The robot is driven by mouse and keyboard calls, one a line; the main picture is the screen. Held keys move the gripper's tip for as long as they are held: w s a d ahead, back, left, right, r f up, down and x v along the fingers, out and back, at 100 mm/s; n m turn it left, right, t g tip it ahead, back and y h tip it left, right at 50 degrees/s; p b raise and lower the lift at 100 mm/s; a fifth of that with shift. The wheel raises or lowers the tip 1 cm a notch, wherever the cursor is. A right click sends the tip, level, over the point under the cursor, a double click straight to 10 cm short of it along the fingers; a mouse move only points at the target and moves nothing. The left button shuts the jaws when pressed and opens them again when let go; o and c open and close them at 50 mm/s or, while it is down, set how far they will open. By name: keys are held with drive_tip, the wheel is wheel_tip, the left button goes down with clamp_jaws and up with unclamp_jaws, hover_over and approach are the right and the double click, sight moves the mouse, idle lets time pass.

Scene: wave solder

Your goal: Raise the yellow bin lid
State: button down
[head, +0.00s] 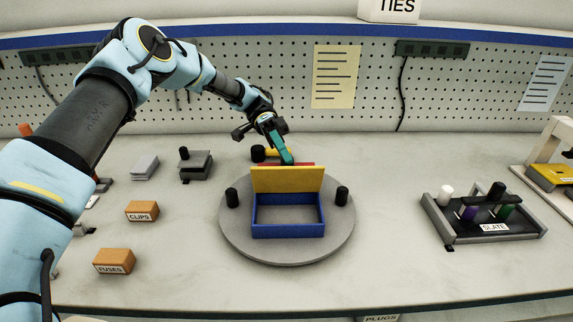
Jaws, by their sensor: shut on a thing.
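The yellow lid (287,180) stands about upright at the back edge of a blue open box (288,231). The box sits on a round grey turntable (288,256) in the middle of the bench, and its inside shows. My gripper (288,160) comes from the upper left, with its teal fingers pointing down at the lid's top edge. It is shut, apparently on the yellow lid; the fingertips are partly hidden, so the exact contact is unclear. A thin red strip (301,165) shows just behind the lid's top edge.
Two black knobs (232,198) (342,196) stand on the turntable beside the box. Orange CLIPS (141,210) and FUSES (114,261) blocks are left, a SLATE rack (497,238) right. The bench front is clear.

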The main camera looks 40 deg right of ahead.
drive_tip(key=shift+w+d+f+g+b, duration=0.1)
drive_tip(key=shift+w+d+g+b, duration=0.2)
drive_tip(key=shift+g, duration=0.1)
drive_tip(key=c, duration=0.5)
unclamp_jaws()
drive_tip(key=shift+c, duration=0.2)
wheel_tip(320, 180, up, 9)
drive_tip(key=shift+a+r+b, duration=0.15)
drive_tip(key=shift+b, duration=0.95)
drive_tip(key=shift+r, duration=0.45)
